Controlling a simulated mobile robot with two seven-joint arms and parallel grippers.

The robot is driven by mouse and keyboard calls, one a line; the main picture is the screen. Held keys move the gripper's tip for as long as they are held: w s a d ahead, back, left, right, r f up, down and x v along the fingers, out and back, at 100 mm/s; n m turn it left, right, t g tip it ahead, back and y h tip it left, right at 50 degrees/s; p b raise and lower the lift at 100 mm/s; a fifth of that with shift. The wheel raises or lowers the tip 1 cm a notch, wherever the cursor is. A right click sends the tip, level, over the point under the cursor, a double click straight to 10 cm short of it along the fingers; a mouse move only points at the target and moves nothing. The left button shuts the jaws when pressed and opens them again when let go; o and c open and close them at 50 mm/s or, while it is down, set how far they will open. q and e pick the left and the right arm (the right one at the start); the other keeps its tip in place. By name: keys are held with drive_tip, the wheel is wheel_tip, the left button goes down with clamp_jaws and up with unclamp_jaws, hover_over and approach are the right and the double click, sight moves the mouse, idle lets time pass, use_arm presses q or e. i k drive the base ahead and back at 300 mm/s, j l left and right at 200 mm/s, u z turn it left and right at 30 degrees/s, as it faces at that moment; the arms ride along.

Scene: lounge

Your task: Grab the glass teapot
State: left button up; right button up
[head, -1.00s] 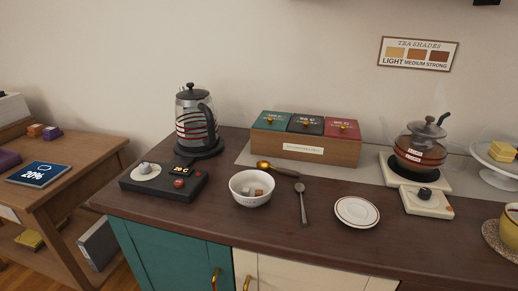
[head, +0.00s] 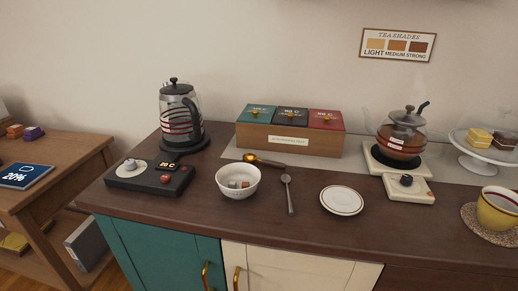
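The glass teapot (head: 402,138) stands upright at the back right of the counter. Faint steam seems to rise above the teapot. Neither of my grippers shows in the head view.
A glass kettle (head: 180,117) stands at the back left beside a control panel (head: 149,178). A tea box (head: 290,136), a white bowl (head: 237,182), a spoon (head: 289,196) and a saucer (head: 342,200) lie between. A yellow cup (head: 497,210) and a cake stand (head: 489,157) flank the right.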

sight(397, 142)
drive_tip(key=i+l+z, duration=0.2)
drive_tip(key=i+z, duration=0.55)
drive_tip(key=i, duration=0.15)
drive_tip(key=i+z, duration=0.4)
drive_tip(key=i+j, duration=0.05)
drive_tip(key=i, duration=0.05)
